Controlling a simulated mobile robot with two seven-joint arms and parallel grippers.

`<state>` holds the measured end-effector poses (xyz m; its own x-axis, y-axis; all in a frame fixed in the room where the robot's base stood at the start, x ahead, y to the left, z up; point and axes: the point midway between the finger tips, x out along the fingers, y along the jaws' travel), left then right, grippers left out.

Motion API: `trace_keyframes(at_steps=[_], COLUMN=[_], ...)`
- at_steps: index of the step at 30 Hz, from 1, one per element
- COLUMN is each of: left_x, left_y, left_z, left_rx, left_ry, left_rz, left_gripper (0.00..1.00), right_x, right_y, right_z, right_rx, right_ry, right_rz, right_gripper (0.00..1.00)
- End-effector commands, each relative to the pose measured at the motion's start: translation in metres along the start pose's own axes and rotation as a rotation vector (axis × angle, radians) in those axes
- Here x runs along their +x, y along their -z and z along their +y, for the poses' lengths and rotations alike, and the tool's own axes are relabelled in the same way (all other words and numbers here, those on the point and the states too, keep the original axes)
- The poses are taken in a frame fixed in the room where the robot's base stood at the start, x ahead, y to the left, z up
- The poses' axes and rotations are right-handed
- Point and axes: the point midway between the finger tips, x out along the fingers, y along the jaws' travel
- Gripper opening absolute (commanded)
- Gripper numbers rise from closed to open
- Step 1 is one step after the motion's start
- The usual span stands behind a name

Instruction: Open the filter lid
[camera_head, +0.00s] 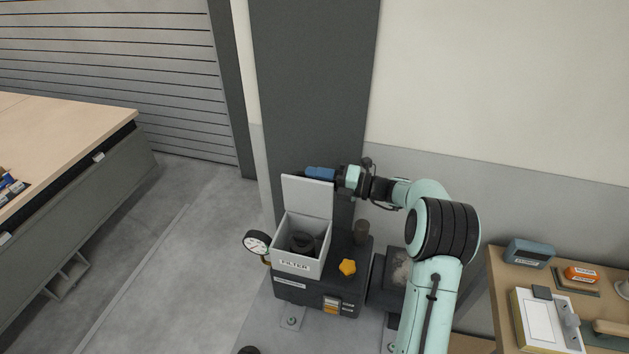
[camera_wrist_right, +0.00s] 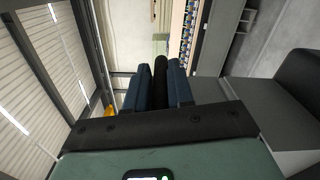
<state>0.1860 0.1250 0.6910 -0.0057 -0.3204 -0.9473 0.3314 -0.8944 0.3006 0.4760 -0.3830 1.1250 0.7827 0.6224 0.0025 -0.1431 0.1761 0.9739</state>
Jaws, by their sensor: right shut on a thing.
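The filter box (camera_head: 297,262) is light grey, labelled FILTER, and sits on a dark pump unit. Its lid (camera_head: 308,197) stands up from the back of the box. The box is open at the top, and a dark round part (camera_head: 302,243) shows inside. My right gripper (camera_head: 314,173) is at the lid's upper edge. In the right wrist view its blue fingers are shut on a dark bar-like handle (camera_wrist_right: 160,73). In the head view the fingers mostly hide this handle. My left gripper is not in view.
A pressure gauge (camera_head: 257,243) stands left of the box. A dark column (camera_head: 318,90) rises behind. A wooden bench (camera_head: 500,283) with devices is at right, another (camera_head: 62,128) at left. The floor between is clear.

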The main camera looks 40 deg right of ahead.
Motion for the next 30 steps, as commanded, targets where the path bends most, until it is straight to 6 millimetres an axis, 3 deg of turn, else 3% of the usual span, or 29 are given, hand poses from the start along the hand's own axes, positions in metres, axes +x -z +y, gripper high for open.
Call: trace_keyframes(at_steps=[10, 25, 26, 27, 28, 30], left_x=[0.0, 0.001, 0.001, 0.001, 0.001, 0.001], left_y=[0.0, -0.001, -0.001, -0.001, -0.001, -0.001], left_z=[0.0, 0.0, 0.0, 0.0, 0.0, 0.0], left_rx=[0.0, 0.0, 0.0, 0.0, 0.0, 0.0], left_ry=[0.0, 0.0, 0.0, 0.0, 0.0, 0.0], left_rz=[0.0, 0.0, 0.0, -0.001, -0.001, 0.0], left_gripper=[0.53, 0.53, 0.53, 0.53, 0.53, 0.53], right_x=[-0.001, -0.001, -0.001, -0.001, -0.001, 0.0], right_y=[-0.009, -0.008, -0.008, -0.008, -0.008, -0.009], right_z=[-0.011, -0.015, -0.015, -0.015, -0.015, -0.014], right_rx=[0.129, 0.149, 0.149, 0.15, 0.149, 0.148], right_ry=[0.005, 0.008, 0.008, 0.008, 0.008, 0.007], right_rz=[0.004, 0.007, 0.007, 0.007, 0.006, 0.006], right_gripper=[0.0, 0.0, 0.25, 0.38, 0.44, 0.44])
